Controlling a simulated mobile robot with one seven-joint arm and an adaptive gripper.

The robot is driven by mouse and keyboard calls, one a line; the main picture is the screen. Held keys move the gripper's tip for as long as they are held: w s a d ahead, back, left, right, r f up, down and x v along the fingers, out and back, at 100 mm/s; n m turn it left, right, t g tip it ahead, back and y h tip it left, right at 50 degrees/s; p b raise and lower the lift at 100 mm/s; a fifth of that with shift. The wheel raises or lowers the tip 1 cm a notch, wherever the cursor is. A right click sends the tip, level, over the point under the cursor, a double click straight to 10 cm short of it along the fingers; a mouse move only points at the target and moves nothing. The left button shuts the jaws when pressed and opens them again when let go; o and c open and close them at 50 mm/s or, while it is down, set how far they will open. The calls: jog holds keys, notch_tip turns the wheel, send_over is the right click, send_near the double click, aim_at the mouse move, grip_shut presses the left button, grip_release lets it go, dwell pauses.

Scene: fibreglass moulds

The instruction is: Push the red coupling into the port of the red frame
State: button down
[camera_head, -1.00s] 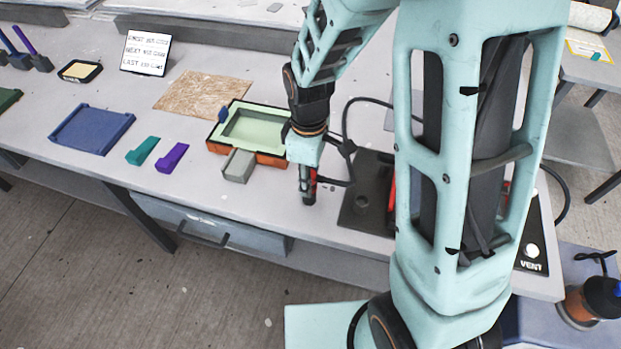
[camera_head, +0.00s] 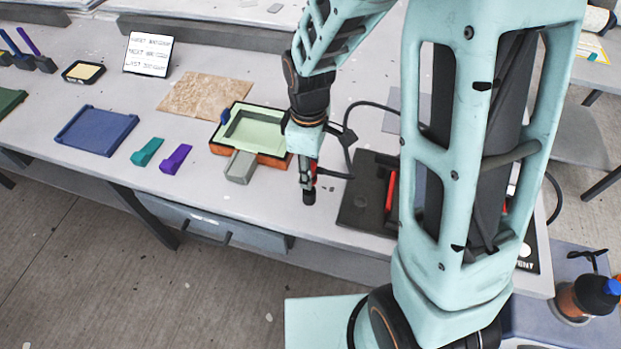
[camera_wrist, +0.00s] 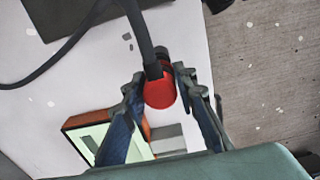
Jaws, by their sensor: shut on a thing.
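My gripper (camera_head: 308,192) hangs over the bench to the right of the red frame, pointing down. In the wrist view my gripper (camera_wrist: 162,92) is shut on the red coupling (camera_wrist: 160,92), with a finger on either side of it. A dark hose runs from the coupling. In the head view only a sliver of red shows at the fingers. The red frame (camera_head: 220,150), orange-red with a pale green mould inside, lies left of my gripper; it also shows in the wrist view (camera_wrist: 75,122). The coupling is apart from the frame. The port cannot be made out.
A grey block (camera_head: 240,167) sits against the frame's front side. A black plate (camera_head: 362,210) lies to the right, partly behind my arm. Teal (camera_head: 147,152) and purple (camera_head: 176,158) pieces and a blue tray (camera_head: 95,131) lie left. The bench's front edge is close to my gripper.

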jog(key=shift+r+p, duration=0.55)
jog(key=shift+r, duration=0.3)
dwell(0.6)
